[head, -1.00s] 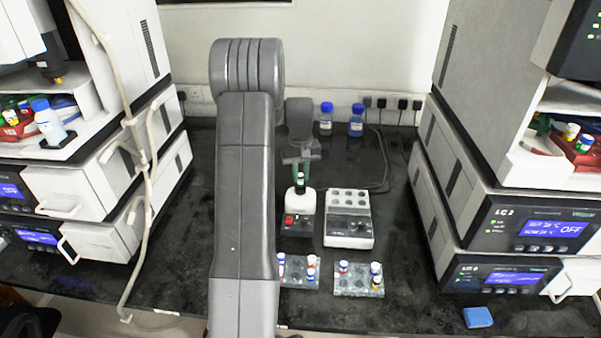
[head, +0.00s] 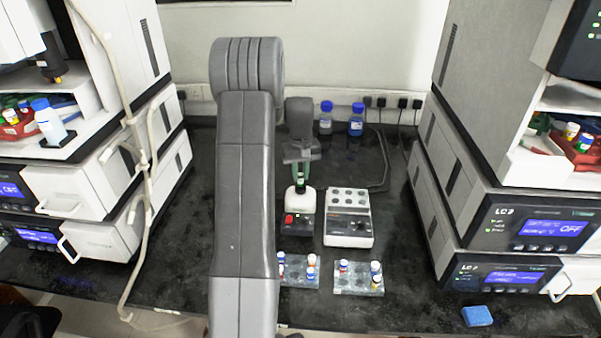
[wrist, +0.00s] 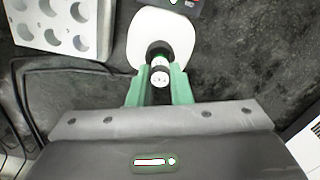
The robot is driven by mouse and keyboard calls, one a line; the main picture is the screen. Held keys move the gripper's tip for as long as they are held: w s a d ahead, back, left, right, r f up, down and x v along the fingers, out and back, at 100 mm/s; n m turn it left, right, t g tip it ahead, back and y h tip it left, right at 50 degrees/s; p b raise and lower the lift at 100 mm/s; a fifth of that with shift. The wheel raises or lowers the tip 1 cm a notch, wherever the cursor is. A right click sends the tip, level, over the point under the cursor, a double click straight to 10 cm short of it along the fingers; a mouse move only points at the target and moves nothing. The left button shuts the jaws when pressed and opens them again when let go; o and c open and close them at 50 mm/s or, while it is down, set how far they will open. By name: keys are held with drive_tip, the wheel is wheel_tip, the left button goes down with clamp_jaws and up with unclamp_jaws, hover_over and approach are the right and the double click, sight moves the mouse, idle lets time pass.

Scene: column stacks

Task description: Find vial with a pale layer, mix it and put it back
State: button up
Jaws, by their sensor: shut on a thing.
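My gripper (head: 299,176) has its green fingers shut on a vial (wrist: 159,72) with a pale end and a dark band. In the wrist view the gripper (wrist: 159,88) holds the vial between its fingertips. The vial is over the dark cup of the vortex mixer (head: 301,203), whose white head (wrist: 138,40) shows in the wrist view. Its lower end is at the cup; I cannot tell how firmly it presses. The liquid and any pale layer cannot be made out. Two clear racks (head: 299,284) (head: 358,291) in front hold several vials with coloured caps.
A white block with round wells (head: 348,232) stands just right of the mixer. Two blue-capped bottles (head: 326,120) (head: 356,122) stand behind. Instrument stacks flank the dark bench on both sides. A blue block (head: 477,316) lies at front right.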

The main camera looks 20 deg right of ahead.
sight(300, 174)
drive_tip(key=shift+f+b, duration=0.6)
drive_tip(key=shift+f, duration=0.6)
idle(2.4)
idle(0.7)
drive_tip(key=shift+r+p, duration=1.95)
drive_tip(key=shift+r, duration=1.1)
